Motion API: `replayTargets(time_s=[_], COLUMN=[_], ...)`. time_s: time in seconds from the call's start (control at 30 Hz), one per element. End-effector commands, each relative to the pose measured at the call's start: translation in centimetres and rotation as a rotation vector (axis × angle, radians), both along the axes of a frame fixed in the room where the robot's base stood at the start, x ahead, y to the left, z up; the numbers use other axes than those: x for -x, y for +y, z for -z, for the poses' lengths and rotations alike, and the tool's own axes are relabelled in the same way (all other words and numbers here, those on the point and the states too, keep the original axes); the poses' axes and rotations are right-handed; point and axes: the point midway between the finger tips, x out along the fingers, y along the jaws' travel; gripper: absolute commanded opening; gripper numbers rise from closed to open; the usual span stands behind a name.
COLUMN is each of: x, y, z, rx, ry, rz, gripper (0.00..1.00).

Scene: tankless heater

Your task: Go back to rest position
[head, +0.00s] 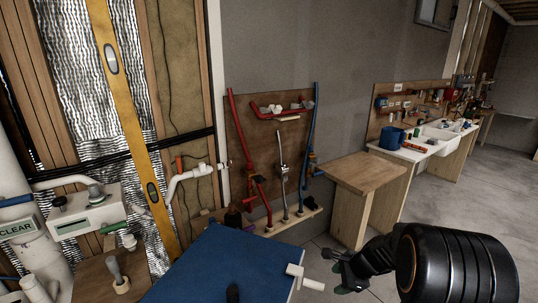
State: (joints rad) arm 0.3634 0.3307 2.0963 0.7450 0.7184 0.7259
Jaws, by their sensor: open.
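My gripper (338,270) is in the lower right of the head view, dark, at the end of my black arm. It points left, and its jaws look empty and open. It appears beside the right edge of a blue flat surface (205,265). A white T-shaped piece (302,276) shows at that edge, just left of the gripper. A gap shows between them in the picture; their true distance is hard to tell.
A wooden table (358,172) stands behind the gripper. A board with red and blue pipes (241,122) leans at the wall. A workbench with a white sink (446,133) is farther right. White pipes and a controller box (85,212) stand at left. Grey floor is open at right.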

Motion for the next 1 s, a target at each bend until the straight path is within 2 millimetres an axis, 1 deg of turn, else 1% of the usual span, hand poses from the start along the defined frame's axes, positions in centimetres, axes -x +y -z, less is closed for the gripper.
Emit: replayTargets(time_s=[0.03, 0.07, 0.1, 0.2, 0.3, 0.4, 0.5, 0.6, 0.7, 0.83, 1.0], x=[1.3, 2.2, 3.4, 6.0, 8.4, 10.8, 12.9, 14.5, 15.6, 16.3, 16.6], y=[0.2, 0.3, 0.7, 1.7, 2.6, 3.5, 4.1, 4.7, 5.2, 6.0, 6.7], z=[0.3, 0.0, -0.7, -2.7, -4.9, -7.1, -9.2, -10.9, -12.3, -13.8, -15.2], rx=[0.034, 0.062, 0.108, 0.216, 0.322, 0.437, 0.551, 0.651, 0.731, 0.800, 0.842], ry=[0.002, -0.006, -0.022, -0.068, -0.112, -0.154, -0.192, -0.226, -0.262, -0.319, -0.376], rz=[-0.111, -0.193, -0.319, -0.606, -0.859, -1.094, -1.284, -1.410, -1.467, -1.492, -1.499], gripper=[0.55, 0.55, 0.55, 0.55, 0.55, 0.55, 0.55, 0.55, 0.55, 0.55, 0.55])
